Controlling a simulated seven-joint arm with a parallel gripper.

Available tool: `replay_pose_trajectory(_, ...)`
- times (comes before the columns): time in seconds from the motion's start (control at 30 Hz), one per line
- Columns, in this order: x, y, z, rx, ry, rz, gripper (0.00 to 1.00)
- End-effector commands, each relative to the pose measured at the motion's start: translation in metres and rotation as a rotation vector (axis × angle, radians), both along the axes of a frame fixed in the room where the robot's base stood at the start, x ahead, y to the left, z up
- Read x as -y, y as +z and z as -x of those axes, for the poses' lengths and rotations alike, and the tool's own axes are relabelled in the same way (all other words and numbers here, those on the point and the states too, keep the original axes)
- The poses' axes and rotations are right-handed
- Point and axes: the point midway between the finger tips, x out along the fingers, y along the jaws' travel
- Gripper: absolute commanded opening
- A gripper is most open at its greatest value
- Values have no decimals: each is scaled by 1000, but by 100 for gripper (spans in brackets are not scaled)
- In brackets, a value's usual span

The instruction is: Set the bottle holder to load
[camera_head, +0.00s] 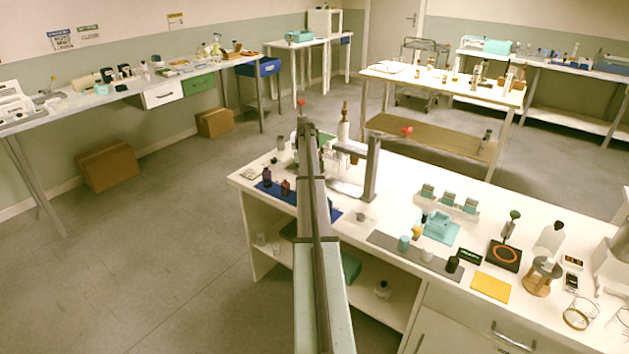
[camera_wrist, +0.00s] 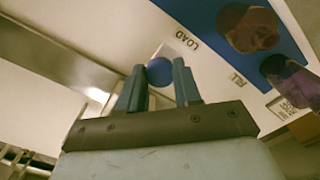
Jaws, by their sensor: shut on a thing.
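In the wrist view my gripper (camera_wrist: 160,82) has its two blue-grey fingers on either side of a round blue knob (camera_wrist: 160,69) and is shut on it. A LOAD label (camera_wrist: 187,40) lies just right of the knob. The bottle holder itself is not clearly made out; the blue knob may belong to it. In the head view my arm reaches over the white bench and hides the gripper and the knob; the mat (camera_head: 268,190) shows left of the arm.
A metal stand (camera_head: 372,165) rises close to the right of my arm. Farther right the bench holds teal racks (camera_head: 449,200), a grey mat (camera_head: 390,244), a black hotplate (camera_head: 504,255) and a yellow pad (camera_head: 491,287).

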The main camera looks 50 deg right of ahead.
Motion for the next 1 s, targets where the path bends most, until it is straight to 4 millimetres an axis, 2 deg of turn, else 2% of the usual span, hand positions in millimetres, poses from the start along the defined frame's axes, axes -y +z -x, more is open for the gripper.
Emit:
replay_pose_trajectory(0.2,1,0,-14,1,-1,1,0)
replay_pose_trajectory(0.67,0,0,-17,1,-1,1,0)
replay_pose_trajectory(0.7,0,0,-17,1,-1,1,35)
replay_pose_trajectory(0.93,0,0,-16,1,0,1,57)
replay_pose_trajectory(1.0,0,0,-16,1,0,1,59)
